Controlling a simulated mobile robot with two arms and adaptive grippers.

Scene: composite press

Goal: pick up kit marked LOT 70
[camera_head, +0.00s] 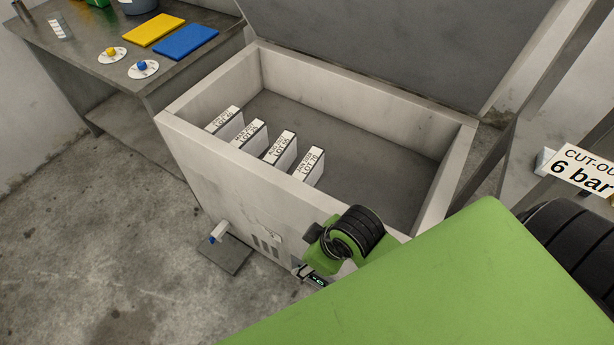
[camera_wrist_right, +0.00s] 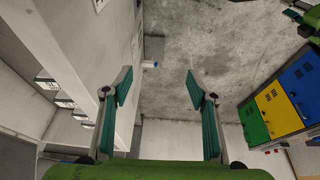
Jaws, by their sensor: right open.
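Several thin white kits stand in a row along the near-left side of an open white chest (camera_head: 277,180). The kit marked LOT 70 (camera_head: 311,166) is the rightmost of the row, its label facing up. To its left stand kits (camera_head: 281,149) with other lot labels. My right arm reaches in from the lower right, outside the chest's front wall. My left gripper does not show.
The raised lid (camera_head: 400,45) stands behind the chest. A floor pedal (camera_head: 226,254) lies by its front. A bench (camera_head: 100,60) with yellow and blue plates stands at the upper left. Coloured lockers (camera_wrist_right: 280,105) stand right in the wrist view. The chest's right part is empty.

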